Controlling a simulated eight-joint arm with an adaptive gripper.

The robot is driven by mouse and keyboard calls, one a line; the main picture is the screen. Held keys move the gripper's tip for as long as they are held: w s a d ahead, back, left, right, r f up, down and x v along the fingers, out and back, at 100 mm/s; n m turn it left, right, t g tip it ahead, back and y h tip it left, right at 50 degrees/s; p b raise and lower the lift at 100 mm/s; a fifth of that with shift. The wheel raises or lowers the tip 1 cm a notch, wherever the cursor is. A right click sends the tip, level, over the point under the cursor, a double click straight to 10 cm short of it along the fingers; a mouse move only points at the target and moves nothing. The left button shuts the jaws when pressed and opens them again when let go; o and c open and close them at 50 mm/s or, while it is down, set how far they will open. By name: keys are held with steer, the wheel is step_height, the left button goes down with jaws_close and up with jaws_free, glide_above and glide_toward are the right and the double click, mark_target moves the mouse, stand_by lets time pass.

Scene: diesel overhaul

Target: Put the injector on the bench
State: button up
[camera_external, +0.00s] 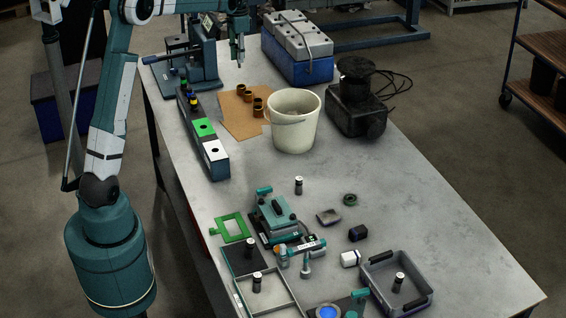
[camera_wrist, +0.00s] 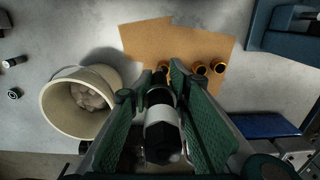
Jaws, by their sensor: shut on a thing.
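My gripper (camera_wrist: 158,92) is shut on a black and white cylindrical injector (camera_wrist: 162,135), which sits between its two green finger pads. In the external view my gripper (camera_external: 239,48) is above the far end of the grey bench (camera_external: 415,205), near the blue press. The injector is too small there to make out clearly. Similar black and white cylinders stand on the near part of the bench, one of them (camera_external: 298,186) behind the grey tray.
A cream bucket (camera_external: 294,132) holding pale material stands beside brown cardboard (camera_external: 232,122) with bronze rings (camera_external: 258,107). A blue toolbox (camera_external: 297,58), black machine (camera_external: 357,105) and long block rack (camera_external: 204,140) surround them. The bench's right side is mostly clear.

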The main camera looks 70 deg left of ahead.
glide_above(244, 125)
step_height(244, 125, down, 18)
steer(key=shift+f, duration=0.1)
stand_by(0.4)
step_height(244, 125, down, 6)
stand_by(0.5)
steer(key=shift+f, duration=1.9)
steer(key=shift+f, duration=0.2)
steer(key=o, duration=1.1)
steer(key=shift+r, duration=0.25)
step_height(244, 125, up, 12)
